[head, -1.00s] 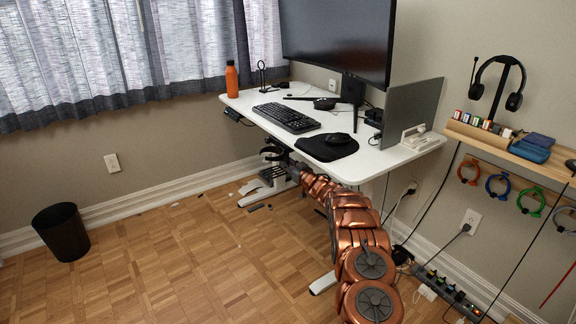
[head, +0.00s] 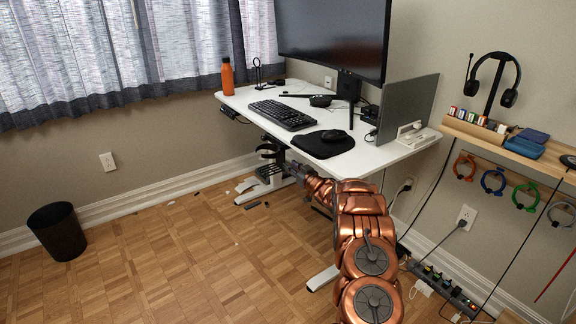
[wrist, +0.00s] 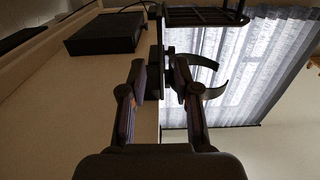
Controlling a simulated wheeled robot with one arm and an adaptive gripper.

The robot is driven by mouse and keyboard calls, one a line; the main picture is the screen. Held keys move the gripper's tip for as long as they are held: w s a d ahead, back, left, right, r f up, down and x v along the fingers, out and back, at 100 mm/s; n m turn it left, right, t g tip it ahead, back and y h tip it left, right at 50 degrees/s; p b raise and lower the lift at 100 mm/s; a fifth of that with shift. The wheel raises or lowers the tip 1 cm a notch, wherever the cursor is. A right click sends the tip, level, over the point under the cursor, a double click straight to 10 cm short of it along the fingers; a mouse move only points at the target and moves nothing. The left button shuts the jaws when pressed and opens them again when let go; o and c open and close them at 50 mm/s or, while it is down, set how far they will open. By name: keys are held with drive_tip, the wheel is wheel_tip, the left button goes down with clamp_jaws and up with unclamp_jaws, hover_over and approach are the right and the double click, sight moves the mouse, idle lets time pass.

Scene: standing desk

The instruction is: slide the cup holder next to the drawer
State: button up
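The cup holder (head: 268,151) is a black ringed piece at the desk's left edge, just below the top, in the head view. In the wrist view its curved dark arms (wrist: 208,88) show just beyond my fingers. A black box (wrist: 104,33), which looks like the drawer, is fixed to the pale desk underside at upper left in the wrist view; the head view hides it. My gripper (wrist: 158,68) is open, its fingers on either side of a dark part of the cup holder; I cannot tell whether they touch it. In the head view, my gripper (head: 296,168) is under the desk.
The white desk (head: 240,102) carries an orange bottle (head: 227,77), a keyboard (head: 282,115) and a monitor (head: 335,38). A dark slatted frame (wrist: 205,16) shows at the top of the wrist view. A bin (head: 57,232) stands left; the floor between is mostly clear.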

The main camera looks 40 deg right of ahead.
drive_tip(key=s, duration=0.7)
drive_tip(key=shift+a, duration=0.15)
idle(0.6)
